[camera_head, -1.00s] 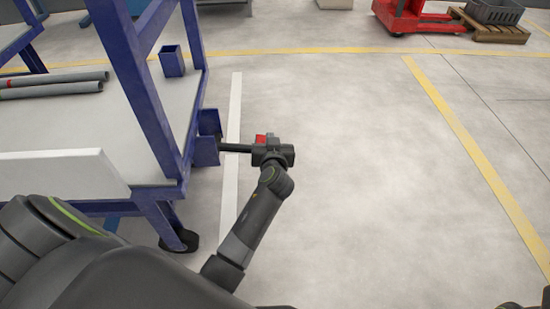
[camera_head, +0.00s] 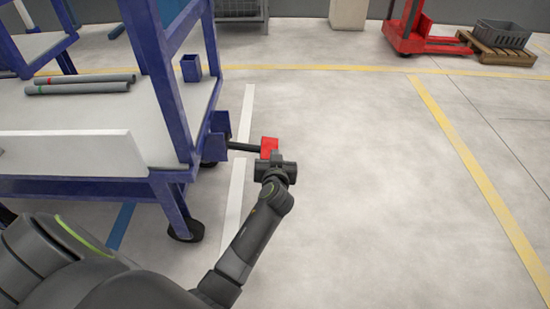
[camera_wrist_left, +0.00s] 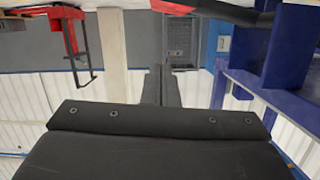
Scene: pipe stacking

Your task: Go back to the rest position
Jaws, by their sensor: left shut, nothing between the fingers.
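My left gripper (camera_head: 274,160) is at the end of my dark arm, to the right of a blue-framed table on wheels (camera_head: 165,185). Its fingers also show shut and empty in the left wrist view (camera_wrist_left: 160,88). A black bar (camera_head: 243,147) with a red end (camera_head: 269,146) sticks out from the table's right side. The red end is just beyond the gripper in the head view; the fingers do not hold it. In the wrist view, which is upside down, the red end (camera_wrist_left: 172,6) is at the top edge, apart from the fingers. My right gripper is out of view.
Two grey pipes (camera_head: 80,88) lie on the table, near a white panel (camera_head: 70,154) and a small blue holder (camera_head: 191,68). A red pallet truck (camera_head: 408,30) and a crate on a pallet (camera_head: 503,35) stand far right. Open floor lies right of my arm.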

